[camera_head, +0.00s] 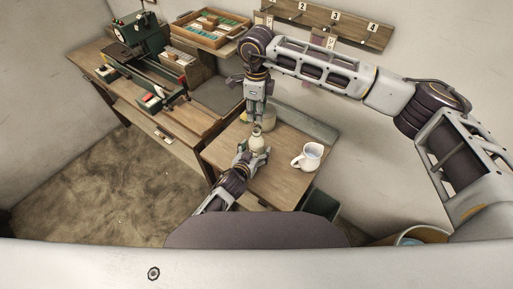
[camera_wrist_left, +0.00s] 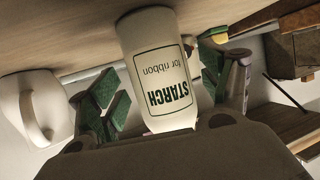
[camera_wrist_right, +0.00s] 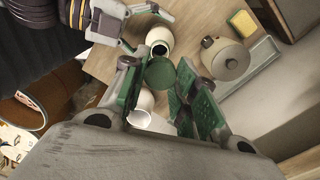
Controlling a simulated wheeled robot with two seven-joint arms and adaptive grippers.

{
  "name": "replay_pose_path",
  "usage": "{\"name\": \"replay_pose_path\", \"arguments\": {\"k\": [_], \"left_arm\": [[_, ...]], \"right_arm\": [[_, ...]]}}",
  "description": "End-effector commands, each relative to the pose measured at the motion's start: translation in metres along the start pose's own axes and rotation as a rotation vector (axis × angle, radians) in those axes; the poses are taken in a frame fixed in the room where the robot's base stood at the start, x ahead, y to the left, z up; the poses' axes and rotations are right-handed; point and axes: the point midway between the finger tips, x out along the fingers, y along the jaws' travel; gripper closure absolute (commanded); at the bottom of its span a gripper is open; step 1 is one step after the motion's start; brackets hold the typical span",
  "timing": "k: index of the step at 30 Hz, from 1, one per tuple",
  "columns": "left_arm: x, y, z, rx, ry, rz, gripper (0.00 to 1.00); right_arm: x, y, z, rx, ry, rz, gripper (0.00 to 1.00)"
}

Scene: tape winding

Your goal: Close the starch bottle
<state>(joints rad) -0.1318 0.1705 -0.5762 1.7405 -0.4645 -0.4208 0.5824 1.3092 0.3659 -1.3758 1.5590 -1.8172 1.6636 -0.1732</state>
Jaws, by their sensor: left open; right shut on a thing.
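The white starch bottle (camera_head: 257,143) stands upright on the small wooden table. Its label reads upside down in the left wrist view (camera_wrist_left: 165,80). In the right wrist view its open mouth (camera_wrist_right: 158,48) shows, with no cap on it. My left gripper (camera_head: 254,158) is open, with its green-padded fingers on either side of the bottle; whether they touch it is unclear. My right gripper (camera_head: 257,118) is above the bottle, pointing down. It is shut on a round green cap (camera_wrist_right: 160,73), which appears close beside the bottle mouth in the right wrist view.
A white mug (camera_head: 308,157) stands on the table (camera_head: 285,180), right of the bottle. A lidded beige pot (camera_wrist_right: 228,62) and a yellow sponge (camera_wrist_right: 243,23) are near the back edge. A bench with a green machine (camera_head: 140,35) is at the left.

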Motion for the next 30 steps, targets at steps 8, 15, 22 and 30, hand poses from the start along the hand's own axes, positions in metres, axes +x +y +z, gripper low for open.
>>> {"name": "replay_pose_path", "arguments": {"k": [8,15,22,30], "left_arm": [[0.0105,0.0000,0.0005,0.001,-0.001,0.000,0.22],[0.0109,0.0000,0.0003,0.000,-0.001,0.000,0.22],[0.0108,-0.0001,0.0002,0.000,-0.001,0.000,0.45],[0.0108,-0.0001,0.0001,0.000,-0.001,0.000,0.80]], "right_arm": [[0.0000,0.0000,0.0000,0.000,0.000,0.000,0.78],[0.0000,0.0000,0.0000,0.000,0.000,0.000,0.78],[0.0000,0.0000,0.0000,0.000,0.000,0.000,0.78],[0.0000,0.0000,0.0000,0.000,0.000,0.000,0.78]]}}
